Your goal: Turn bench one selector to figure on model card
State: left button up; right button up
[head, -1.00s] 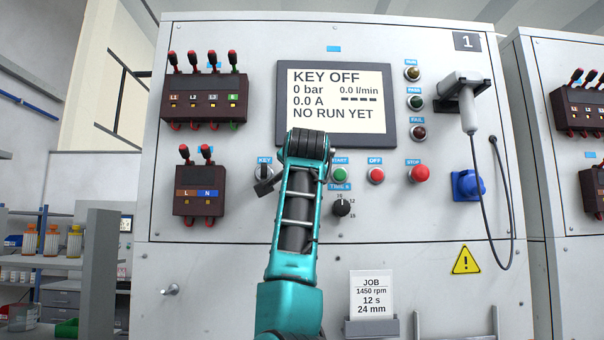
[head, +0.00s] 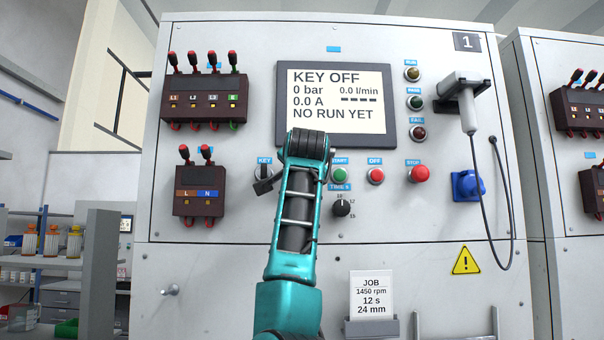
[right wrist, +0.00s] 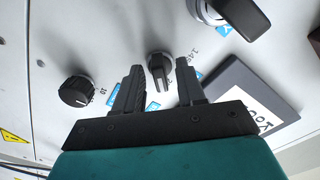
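The bench one panel (head: 450,215) faces me. Its model card (head: 371,291) reads JOB, 1450 rpm, 12 s, 24 mm. In the right wrist view a black selector knob (right wrist: 160,72) has printed figures around it, one looking like 1450. My right gripper (right wrist: 160,88) is open, with one finger on each side of this knob and visible gaps between. In the head view my teal right arm hides that knob and the gripper. The TIME s knob (head: 341,207) is right of the arm; a second black knob (right wrist: 77,90) shows in the wrist view. My left gripper is not in view.
The screen (head: 338,104) reads KEY OFF and NO RUN YET. The key switch (head: 264,174) is left of my arm. The START (head: 340,175), OFF (head: 376,176) and STOP (head: 418,173) buttons sit close on the right. A cable (head: 512,215) hangs further right.

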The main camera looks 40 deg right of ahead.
jog(key=b+v, duration=0.3)
jog(key=v, duration=1)
jog(key=shift+w, duration=0.1)
